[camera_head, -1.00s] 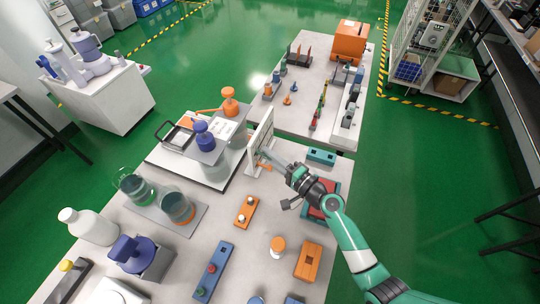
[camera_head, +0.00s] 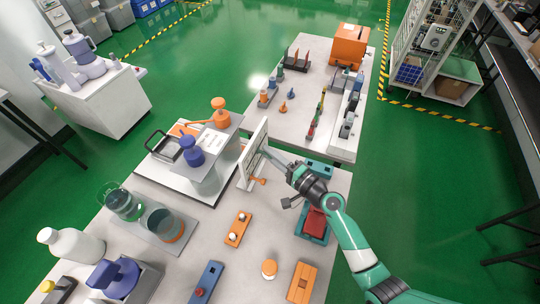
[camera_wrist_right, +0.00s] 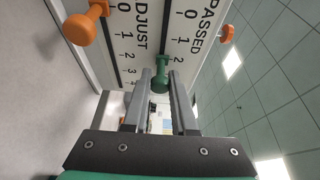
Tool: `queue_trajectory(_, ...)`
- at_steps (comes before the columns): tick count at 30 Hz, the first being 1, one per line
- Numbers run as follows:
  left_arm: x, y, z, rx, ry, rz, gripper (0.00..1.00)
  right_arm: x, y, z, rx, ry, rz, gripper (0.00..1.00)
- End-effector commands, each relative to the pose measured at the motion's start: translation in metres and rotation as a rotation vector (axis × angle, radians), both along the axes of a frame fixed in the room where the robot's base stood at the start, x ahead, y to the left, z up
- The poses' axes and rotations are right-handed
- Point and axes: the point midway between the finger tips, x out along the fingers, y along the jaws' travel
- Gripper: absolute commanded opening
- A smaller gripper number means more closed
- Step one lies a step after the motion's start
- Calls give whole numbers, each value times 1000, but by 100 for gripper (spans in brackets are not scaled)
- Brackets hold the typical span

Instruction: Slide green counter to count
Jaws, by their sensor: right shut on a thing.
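A white upright board (camera_head: 247,165) stands on the front table. In the right wrist view, the board (camera_wrist_right: 142,12) carries number scales headed ADJUST and PASSED. The green counter (camera_wrist_right: 160,68) is a small knob in the slot left of the PASSED numbers, about level with the 2. My right gripper (camera_wrist_right: 160,82) is shut on it, one finger on each side. In the head view my right gripper (camera_head: 266,153) reaches the board from the right, and the green counter is too small to make out. My left gripper is in neither current view.
An orange knob (camera_wrist_right: 84,27) sits high on the ADJUST side, and another orange knob (camera_wrist_right: 227,33) is at the board's right.

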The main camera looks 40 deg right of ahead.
Motion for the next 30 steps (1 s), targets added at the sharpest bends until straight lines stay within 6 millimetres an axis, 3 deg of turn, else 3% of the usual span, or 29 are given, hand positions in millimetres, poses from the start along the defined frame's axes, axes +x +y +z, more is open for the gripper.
queue_trajectory(9, 0, 1, 0, 0, 0, 1, 0, 0, 0, 2, -1, -4, -1, 0)
queue_trajectory(10, 0, 1, 0, 0, 0, 1, 0, 0, 0, 2, -1, -4, -1, 29)
queue_trajectory(15, 0, 0, 0, 0, 0, 1, 0, 0, 0, 2, -1, -3, -1, 56)
queue_trajectory(25, 0, 0, 1, 0, 0, 1, 0, -3, 0, 2, -1, -3, -1, 56)
queue_trajectory(30, 0, 0, 6, 0, 0, 1, 0, -30, -1, 2, 0, -2, -3, 56)
